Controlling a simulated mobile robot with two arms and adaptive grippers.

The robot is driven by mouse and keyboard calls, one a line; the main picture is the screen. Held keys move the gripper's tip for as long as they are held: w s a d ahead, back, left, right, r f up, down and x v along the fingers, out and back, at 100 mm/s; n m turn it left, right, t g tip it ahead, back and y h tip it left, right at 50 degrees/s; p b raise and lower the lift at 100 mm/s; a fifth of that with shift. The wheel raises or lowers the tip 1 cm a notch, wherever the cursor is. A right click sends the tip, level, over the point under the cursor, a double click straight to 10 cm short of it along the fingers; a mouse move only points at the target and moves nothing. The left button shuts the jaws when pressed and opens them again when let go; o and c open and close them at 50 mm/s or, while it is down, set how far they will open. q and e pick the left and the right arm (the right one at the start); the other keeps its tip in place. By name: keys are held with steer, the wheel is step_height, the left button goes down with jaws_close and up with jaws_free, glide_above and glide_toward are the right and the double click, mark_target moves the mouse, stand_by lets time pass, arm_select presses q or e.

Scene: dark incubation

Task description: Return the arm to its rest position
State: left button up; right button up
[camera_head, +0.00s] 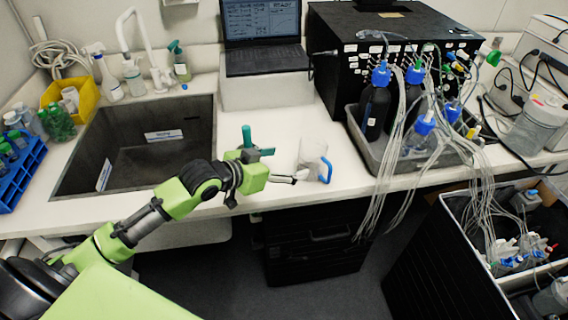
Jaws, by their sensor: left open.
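My left arm is green and dark grey and comes in from the lower left. It reaches over the front edge of the white counter (275,133). My left gripper (303,177) is at the arm's end, small in the picture, and open. It is close to a whitish vessel with a blue handle (312,152) on the counter; I cannot tell whether they touch. A teal upright part stands at the arm's wrist. My right gripper is not in view.
A dark sink (150,165) lies behind the arm. A laptop (262,35) stands at the back. A black instrument (345,75) and a grey tray of tubed bottles (365,150) are to the right. A blue rack (25,175) is at far left. A black cabinet (315,255) is under the counter.

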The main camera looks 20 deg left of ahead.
arm_select(q)
steer(key=shift+s, duration=0.1)
stand_by(0.4)
steer(key=s+d+f+g+y, duration=0.1)
steer(key=s+d+f+g, duration=0.3)
steer(key=s+f, duration=0.6)
steer(key=s+f+n+g+y, duration=0.1)
steer(key=s+f+g+y, duration=0.1)
steer(key=s, duration=0.9)
steer(key=s+f+n+g+y, duration=0.2)
steer(key=s, duration=0.9)
step_height(320, 180, down, 27)
steer(key=g+b, duration=0.1)
steer(key=g, duration=0.1)
steer(key=s+a+f+m+b, duration=0.1)
steer(key=s+a+f, duration=0.2)
steer(key=s+f, duration=1.5)
steer(key=shift+a+g, duration=0.15)
steer(key=shift+g, duration=0.25)
